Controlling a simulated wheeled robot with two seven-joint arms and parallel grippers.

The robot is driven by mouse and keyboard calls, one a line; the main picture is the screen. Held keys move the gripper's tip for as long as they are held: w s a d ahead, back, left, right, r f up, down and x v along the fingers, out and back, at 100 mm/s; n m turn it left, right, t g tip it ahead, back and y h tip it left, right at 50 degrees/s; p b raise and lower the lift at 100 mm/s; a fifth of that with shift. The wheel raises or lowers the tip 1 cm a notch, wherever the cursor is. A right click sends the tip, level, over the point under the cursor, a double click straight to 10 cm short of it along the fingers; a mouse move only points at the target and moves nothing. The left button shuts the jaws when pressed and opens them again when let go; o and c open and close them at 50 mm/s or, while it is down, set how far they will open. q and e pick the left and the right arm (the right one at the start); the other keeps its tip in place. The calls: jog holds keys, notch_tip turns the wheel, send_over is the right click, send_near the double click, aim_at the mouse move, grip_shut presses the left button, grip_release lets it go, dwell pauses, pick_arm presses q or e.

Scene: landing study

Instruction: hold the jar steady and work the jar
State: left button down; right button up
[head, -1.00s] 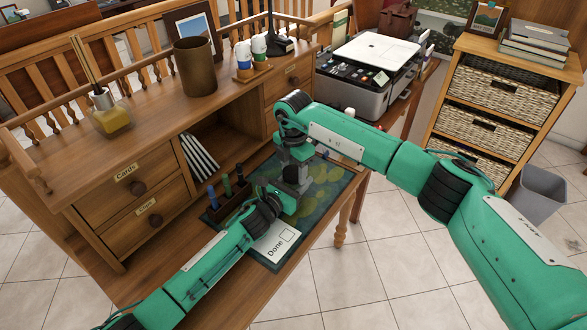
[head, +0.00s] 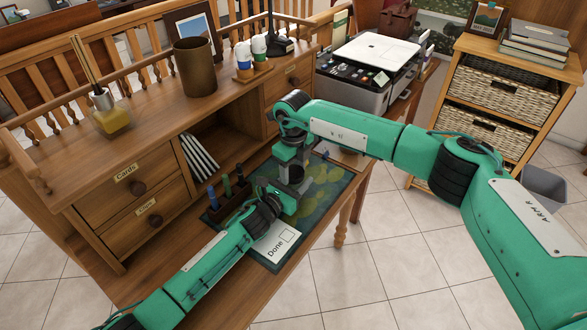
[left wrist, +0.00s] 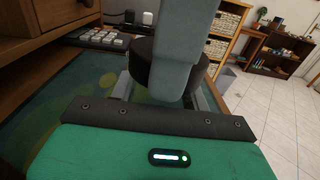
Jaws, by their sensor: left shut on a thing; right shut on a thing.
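The jar shows in the left wrist view as a dark, round, squat piece (left wrist: 143,72) between the fingers of my left gripper (left wrist: 163,92). My left gripper (head: 287,197) is shut on it low over the green mat (head: 338,178). My right gripper (head: 296,170) comes down from above and is shut at the top of the jar. Its broad grey part covers the middle of the jar in the left wrist view. In the head view the grippers hide most of the jar. I cannot tell lid from body.
A pen holder (head: 232,203) with several markers stands left of the grippers. A "Done" card (head: 281,243) lies at the mat's front. The desk hutch with drawers (head: 140,200) rises behind at left. A printer (head: 368,72) stands beyond. Open floor lies right.

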aim_at(294, 171)
jog(key=n, duration=1.4)
jog(key=shift+r+n, duration=0.1)
jog(key=shift+n, duration=0.2)
jog(key=shift+r, duration=0.2)
jog(key=shift+r, duration=0.9)
jog(key=shift+r, duration=2)
pick_arm(q)
jog(key=c, duration=0.6)
grip_release()
